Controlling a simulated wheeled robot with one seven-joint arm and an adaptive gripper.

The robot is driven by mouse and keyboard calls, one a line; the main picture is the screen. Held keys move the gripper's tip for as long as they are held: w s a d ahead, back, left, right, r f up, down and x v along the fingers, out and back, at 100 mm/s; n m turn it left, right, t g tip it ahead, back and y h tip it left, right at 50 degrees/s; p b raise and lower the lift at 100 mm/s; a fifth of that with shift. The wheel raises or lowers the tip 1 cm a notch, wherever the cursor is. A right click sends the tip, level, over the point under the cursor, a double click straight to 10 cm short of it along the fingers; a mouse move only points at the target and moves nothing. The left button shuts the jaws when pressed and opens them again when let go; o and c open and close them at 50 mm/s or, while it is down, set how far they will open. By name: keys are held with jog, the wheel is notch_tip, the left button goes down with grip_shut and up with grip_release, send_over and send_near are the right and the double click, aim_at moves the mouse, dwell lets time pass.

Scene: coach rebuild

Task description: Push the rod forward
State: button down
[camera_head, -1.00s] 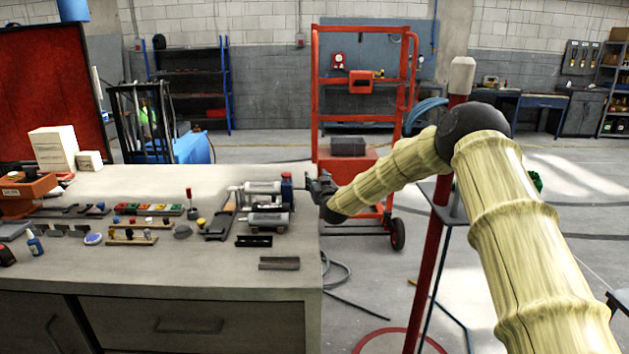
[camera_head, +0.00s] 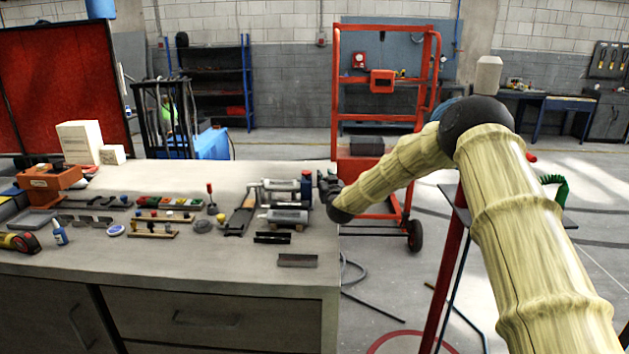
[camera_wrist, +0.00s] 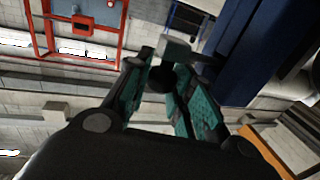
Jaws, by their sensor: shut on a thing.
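A device with grey cylinders (camera_head: 284,216) and a dark blue upright part (camera_head: 307,187) stands at the right end of the workbench. My gripper (camera_head: 325,183) is just right of the blue part, close to it, at the bench's right edge. In the wrist view, my gripper's teal-padded fingers (camera_wrist: 162,85) are shut on a small dark round piece (camera_wrist: 158,79), seemingly the rod's end. The rest of the rod is hidden or too small to tell. The dark blue part (camera_wrist: 243,50) fills the upper right of the wrist view.
The workbench (camera_head: 150,270) holds several small tools and parts left of the device. A dark metal channel (camera_head: 297,260) lies near its front right corner. A red trolley (camera_head: 378,165) stands behind. Floor right of the bench has a cable and a red stand.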

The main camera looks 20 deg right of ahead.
jog(key=shift+a, duration=0.1)
jog(key=c, duration=1.7)
grip_release()
jog(key=shift+f, duration=0.1)
jog(key=o, duration=0.5)
jog(key=shift+w+a+f, duration=0.1)
jog(key=shift+w+a, duration=0.05)
jog(key=shift+a, duration=0.05)
jog(key=shift+d, duration=0.1)
jog(key=shift+d, duration=0.1)
jog(key=s+a, duration=0.1)
jog(key=s, duration=1.1)
jog(key=shift+a, duration=0.25)
